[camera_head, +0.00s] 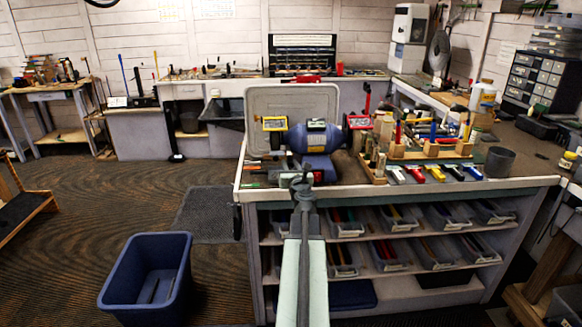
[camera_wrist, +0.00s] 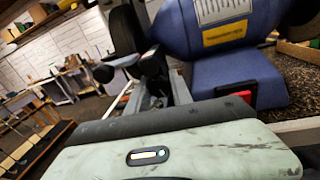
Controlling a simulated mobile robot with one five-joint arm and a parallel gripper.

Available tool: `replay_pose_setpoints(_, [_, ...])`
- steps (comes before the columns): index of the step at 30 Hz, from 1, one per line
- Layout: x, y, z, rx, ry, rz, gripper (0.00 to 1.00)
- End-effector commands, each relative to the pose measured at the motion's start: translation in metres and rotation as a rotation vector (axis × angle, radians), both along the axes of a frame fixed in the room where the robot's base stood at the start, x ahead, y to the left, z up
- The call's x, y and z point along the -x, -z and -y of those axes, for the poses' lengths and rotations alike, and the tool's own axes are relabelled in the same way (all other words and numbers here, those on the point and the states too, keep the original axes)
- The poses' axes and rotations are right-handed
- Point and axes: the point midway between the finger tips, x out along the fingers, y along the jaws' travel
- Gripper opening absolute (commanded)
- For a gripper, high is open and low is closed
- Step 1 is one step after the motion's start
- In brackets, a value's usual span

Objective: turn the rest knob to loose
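The blue bench grinder (camera_head: 316,138) stands on the workbench, beyond my arm. Its blue body (camera_wrist: 222,75) fills the upper right of the wrist view, with a yellow label. A black curved part (camera_wrist: 122,30) and a dark rounded part (camera_wrist: 104,73) show left of the body. I cannot tell whether either is the rest knob, or how the knob is set. My gripper (camera_head: 302,187) is at the bench's front edge, just in front of the grinder. In the wrist view my pale green housing hides the lower part.
A wooden block rack (camera_head: 420,155) with colored-handled tools stands right of the grinder. A grey panel (camera_head: 262,105) stands behind it. Shelves of clear bins (camera_head: 390,255) are under the bench top. A blue bin (camera_head: 125,290) sits on the floor left, where carpet is open.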

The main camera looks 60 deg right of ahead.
Motion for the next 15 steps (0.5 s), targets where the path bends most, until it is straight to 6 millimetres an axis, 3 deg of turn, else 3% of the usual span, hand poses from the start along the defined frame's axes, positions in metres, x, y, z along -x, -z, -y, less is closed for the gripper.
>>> replay_pose_setpoints(14, [0.0030,0.0001,0.0017,0.079,0.003,-0.107,0.00])
replay_pose_setpoints(15, [0.0030,0.0001,0.0017,0.079,0.003,-0.107,0.32])
